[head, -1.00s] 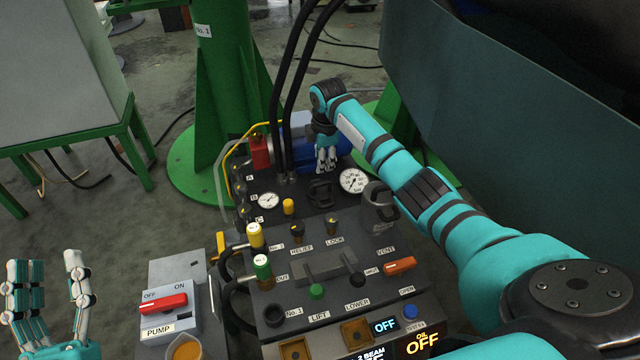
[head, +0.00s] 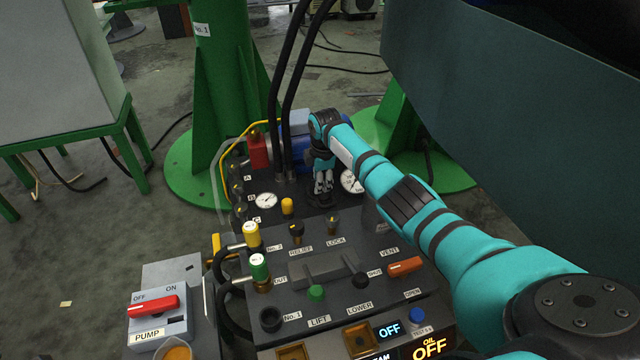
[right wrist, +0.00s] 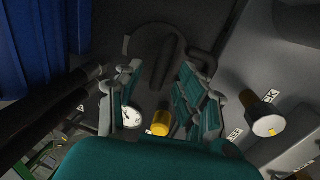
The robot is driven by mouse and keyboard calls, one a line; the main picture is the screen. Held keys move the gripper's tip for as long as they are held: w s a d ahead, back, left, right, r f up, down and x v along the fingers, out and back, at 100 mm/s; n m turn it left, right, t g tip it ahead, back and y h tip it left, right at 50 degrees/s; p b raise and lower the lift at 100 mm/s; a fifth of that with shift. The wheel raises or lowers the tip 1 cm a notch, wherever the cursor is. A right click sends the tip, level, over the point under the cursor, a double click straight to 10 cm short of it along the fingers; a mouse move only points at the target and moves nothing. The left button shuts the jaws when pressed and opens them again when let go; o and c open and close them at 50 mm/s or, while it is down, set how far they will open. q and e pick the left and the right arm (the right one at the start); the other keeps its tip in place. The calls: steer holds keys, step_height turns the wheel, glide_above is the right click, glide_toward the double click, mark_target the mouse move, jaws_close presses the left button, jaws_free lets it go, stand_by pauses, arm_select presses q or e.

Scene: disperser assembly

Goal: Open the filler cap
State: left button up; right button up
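The black filler cap (head: 322,202) sits on the dark top of the control unit, between the two round gauges. It is largely hidden by my right gripper (head: 323,184), which points down just over it. In the right wrist view a dark looped handle (right wrist: 168,62), seemingly the cap's, lies beyond the fingers. The fingers of my right gripper (right wrist: 162,100) are spread apart with nothing between them. I cannot tell whether they touch the cap. My left gripper is out of the head view.
A small gauge (head: 266,200), a yellow knob (head: 287,206) and a larger gauge (head: 350,182) surround the cap. Black hoses (head: 291,100) rise behind it on the left. A blue motor (head: 300,160) stands behind. A red pump switch (head: 153,306) is at lower left.

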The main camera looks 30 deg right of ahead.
steer(key=shift+c, duration=0.5)
jaws_close()
